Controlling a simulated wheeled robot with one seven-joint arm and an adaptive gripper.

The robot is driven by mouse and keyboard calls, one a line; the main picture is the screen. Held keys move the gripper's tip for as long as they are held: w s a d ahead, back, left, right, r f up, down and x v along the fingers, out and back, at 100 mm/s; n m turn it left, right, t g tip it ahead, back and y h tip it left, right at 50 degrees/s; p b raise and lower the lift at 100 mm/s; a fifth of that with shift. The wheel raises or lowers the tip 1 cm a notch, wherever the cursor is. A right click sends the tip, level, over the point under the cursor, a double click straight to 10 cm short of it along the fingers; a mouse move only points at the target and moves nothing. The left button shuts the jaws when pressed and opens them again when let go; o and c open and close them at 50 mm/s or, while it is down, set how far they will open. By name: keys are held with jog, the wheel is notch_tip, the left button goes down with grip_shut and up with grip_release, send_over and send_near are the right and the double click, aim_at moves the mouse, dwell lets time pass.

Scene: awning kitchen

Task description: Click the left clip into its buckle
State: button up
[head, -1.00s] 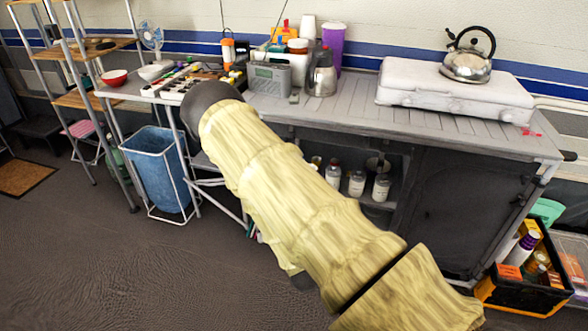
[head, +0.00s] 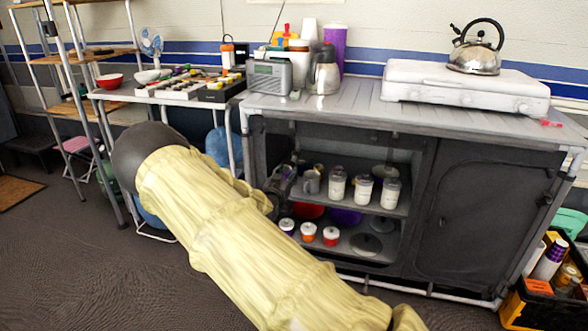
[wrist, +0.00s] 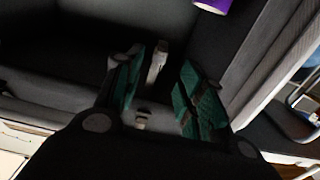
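My gripper (wrist: 163,88) shows in the wrist view with two teal-padded fingers spread apart, a gap between them. A small pale strip-like piece (wrist: 156,62) lies in line with this gap, near the left finger. A smaller pale piece (wrist: 142,122) shows lower down, between the finger bases. I cannot tell which of these, if either, is the left clip or its buckle, or whether a finger touches them. In the head view my sleeved arm fills the lower middle; I cannot make out the gripper, clip or buckle there.
A kettle (head: 476,48) stands on the white stove case (head: 465,88) above. A black crate (head: 545,310) is at the lower right. A purple object (wrist: 212,5) shows in the wrist view.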

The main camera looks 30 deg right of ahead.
aim_at(294, 159)
jog(key=b+x, duration=0.1)
jog(key=x, duration=0.2)
jog(key=b+x, duration=0.1)
jog(key=x, duration=0.3)
jog(key=r+b+x, duration=0.1)
jog(key=x, duration=0.3)
jog(key=shift+w, duration=0.15)
jog(key=shift+a, duration=0.1)
jog(key=shift+c, duration=0.4)
grip_shut()
